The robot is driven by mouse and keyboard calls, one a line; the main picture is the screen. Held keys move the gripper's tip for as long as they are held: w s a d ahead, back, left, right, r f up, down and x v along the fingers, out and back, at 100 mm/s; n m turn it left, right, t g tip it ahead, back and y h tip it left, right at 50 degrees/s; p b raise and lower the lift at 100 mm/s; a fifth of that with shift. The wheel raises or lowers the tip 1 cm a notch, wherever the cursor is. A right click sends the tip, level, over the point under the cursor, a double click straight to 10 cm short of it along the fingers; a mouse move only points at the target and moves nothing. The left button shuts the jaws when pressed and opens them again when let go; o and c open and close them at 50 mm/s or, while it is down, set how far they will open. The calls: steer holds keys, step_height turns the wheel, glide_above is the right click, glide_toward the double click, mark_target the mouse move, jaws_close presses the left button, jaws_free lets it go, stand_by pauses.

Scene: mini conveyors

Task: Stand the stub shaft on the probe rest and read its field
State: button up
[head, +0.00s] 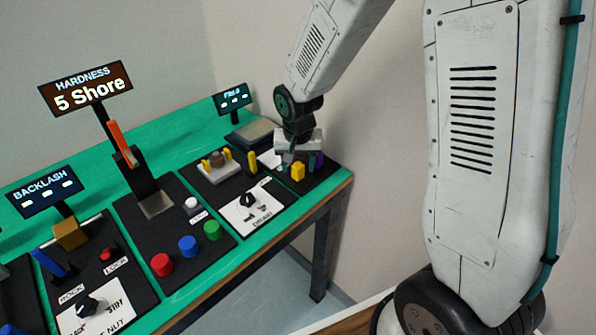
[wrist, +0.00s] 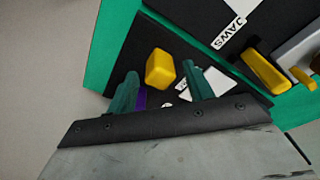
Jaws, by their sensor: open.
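My gripper (head: 299,159) is low over the black panel at the bench's right end. Its teal fingers are apart and empty in the wrist view (wrist: 162,92). A yellow block (head: 298,172) stands on that panel; in the wrist view it (wrist: 160,68) lies just beyond and between the fingertips, with no clear contact. A purple piece (wrist: 141,98) is partly hidden behind the left finger. The field display (head: 232,97) shows dashes, and a grey pad (head: 256,131), possibly the probe rest, is below it. I cannot tell which piece is the stub shaft.
A panel with yellow jaws around a brown round part (head: 218,159) and a black knob (head: 249,200) is left of my gripper. The hardness display (head: 86,88) reads 5 Shore; the backlash display (head: 42,192) shows dashes. A wall stands close behind.

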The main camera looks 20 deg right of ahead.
step_height(320, 180, down, 2)
steer(key=shift+w, duration=0.1)
steer(key=shift+c, duration=0.3)
jaws_close()
steer(key=shift+r, duration=0.15)
